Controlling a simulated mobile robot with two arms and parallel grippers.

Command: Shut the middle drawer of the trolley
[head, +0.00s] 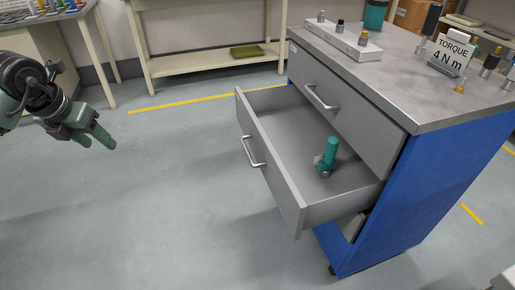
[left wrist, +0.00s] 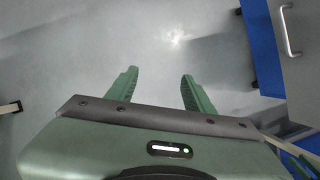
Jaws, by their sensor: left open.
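The trolley (head: 385,235) is blue and grey and stands on the right in the head view. Its middle drawer (head: 272,165) is pulled far out, with a bar handle (head: 250,151) on its front. A teal-handled tool (head: 328,155) stands inside it. The top drawer (head: 340,108) is shut. My left gripper (head: 100,140) is at the far left, well apart from the drawer, over open floor. In the left wrist view its two green fingers (left wrist: 160,90) are spread with nothing between them. My right gripper is not in view.
The trolley's grey top (head: 400,70) holds a block with knobs, a torque sign (head: 452,55) and several small parts. A bench with a low shelf (head: 205,62) stands behind. Bare floor (head: 180,190) lies between my left gripper and the drawer.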

